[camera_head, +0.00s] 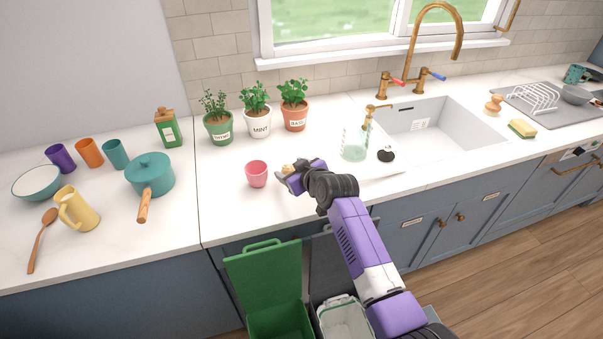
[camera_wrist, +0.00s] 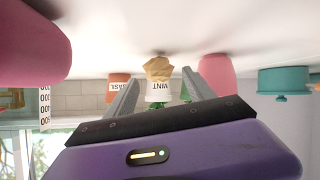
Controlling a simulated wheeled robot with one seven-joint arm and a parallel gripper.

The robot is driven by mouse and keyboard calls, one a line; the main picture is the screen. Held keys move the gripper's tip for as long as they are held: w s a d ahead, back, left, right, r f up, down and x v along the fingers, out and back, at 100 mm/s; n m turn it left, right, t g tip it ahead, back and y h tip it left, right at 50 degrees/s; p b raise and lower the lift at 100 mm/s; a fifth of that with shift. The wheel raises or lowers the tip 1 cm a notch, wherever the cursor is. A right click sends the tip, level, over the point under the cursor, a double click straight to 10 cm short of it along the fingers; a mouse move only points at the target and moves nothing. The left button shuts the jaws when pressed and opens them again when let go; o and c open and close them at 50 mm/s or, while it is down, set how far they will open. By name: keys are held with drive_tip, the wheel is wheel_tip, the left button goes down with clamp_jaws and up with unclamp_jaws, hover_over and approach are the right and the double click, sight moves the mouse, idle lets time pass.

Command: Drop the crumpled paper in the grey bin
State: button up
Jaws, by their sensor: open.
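The crumpled paper (camera_wrist: 158,68) is a tan, creased lump on the white counter. In the wrist view, which looks upside down, it shows between the lines of my two fingers, around or just past their tips. In the head view the paper (camera_head: 287,168) is a small tan patch at the end of my gripper (camera_head: 292,176). My gripper (camera_wrist: 160,92) is open, low over the counter; I cannot tell whether it touches the paper. The grey bin (camera_head: 345,318) stands below the counter front, partly hidden by my arm, its top apparently open.
A pink cup (camera_head: 256,173) stands close left of my gripper. Potted herbs (camera_head: 260,121) stand behind. A glass dispenser (camera_head: 355,145) is to the right. An open green bin (camera_head: 280,320) adjoins the grey one. A large pink shape (camera_wrist: 30,40) looms close in the wrist view.

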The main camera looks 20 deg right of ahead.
drive_tip(key=v, duration=1)
drive_tip(key=shift+s+r, duration=0.15)
drive_tip(key=shift+s, duration=0.15)
drive_tip(key=shift+s+b, duration=0.15)
drive_tip(key=shift+b, duration=0.15)
drive_tip(key=shift+c, duration=0.9)
drive_tip(key=w+a+r+m+g+h+b, duration=0.1)
drive_tip(key=w+a+r+g+b, duration=0.1)
drive_tip(key=w+a+r+b, duration=0.3)
drive_tip(key=w+a+r+m+g+b, duration=0.1)
drive_tip(key=w+a+b, duration=0.2)
drive_tip(key=w, duration=0.5)
drive_tip(key=s+d+f+m+g+h, duration=0.3)
drive_tip(key=s+d+f+m+g, duration=0.15)
drive_tip(key=m, duration=0.25)
drive_tip(key=shift+g, duration=0.35)
drive_tip(key=shift+x, duration=3.9)
drive_tip(key=shift+w, duration=0.15)
clamp_jaws()
drive_tip(key=shift+r, duration=0.1)
